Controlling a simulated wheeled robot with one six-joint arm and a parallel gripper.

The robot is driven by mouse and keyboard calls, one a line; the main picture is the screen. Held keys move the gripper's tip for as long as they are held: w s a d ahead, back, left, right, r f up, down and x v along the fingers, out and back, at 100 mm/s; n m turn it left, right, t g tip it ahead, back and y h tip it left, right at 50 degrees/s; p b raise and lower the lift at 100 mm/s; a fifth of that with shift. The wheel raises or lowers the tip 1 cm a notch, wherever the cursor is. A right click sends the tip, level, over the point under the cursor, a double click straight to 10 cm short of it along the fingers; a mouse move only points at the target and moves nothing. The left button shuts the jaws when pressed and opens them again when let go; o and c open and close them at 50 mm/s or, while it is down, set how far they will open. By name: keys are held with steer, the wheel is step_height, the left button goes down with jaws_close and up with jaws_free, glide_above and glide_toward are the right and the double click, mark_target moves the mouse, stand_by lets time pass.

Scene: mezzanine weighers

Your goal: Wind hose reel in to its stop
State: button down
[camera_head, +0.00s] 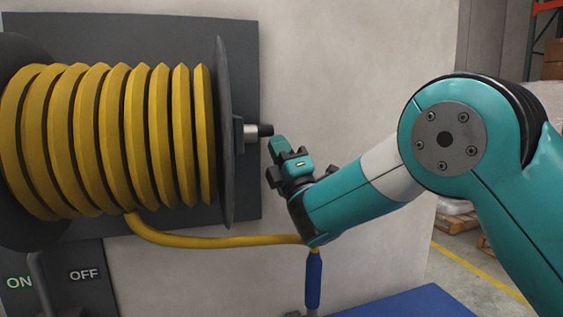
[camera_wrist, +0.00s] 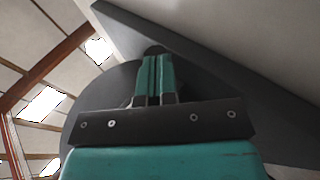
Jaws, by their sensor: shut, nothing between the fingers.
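The hose reel (camera_head: 226,150) stands on a dark wall plate at the left, wound with several turns of yellow hose (camera_head: 118,140). A short metal hub with a dark end (camera_head: 264,130) sticks out of its right flange. The hose's loose end runs from the reel's underside to the right, to a blue nozzle (camera_head: 313,280). My gripper (camera_head: 277,148) is shut and empty, its tip close to the dark end; I cannot tell whether they touch. In the wrist view, my closed teal fingers (camera_wrist: 153,75) point at a dark round end, with the grey flange (camera_wrist: 100,95) behind.
An ON/OFF panel (camera_head: 65,285) with a grey lever is below the reel at the left. A blue surface (camera_head: 410,303) lies at the bottom right. Pallets (camera_head: 458,220) and a yellow floor line are farther back at the right.

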steer(key=w+f+b+v, duration=0.1)
steer(key=b+v, duration=1.2)
steer(key=shift+s+f+b, duration=0.2)
steer(key=shift+f+b, duration=0.1)
steer(key=shift+b, duration=0.1)
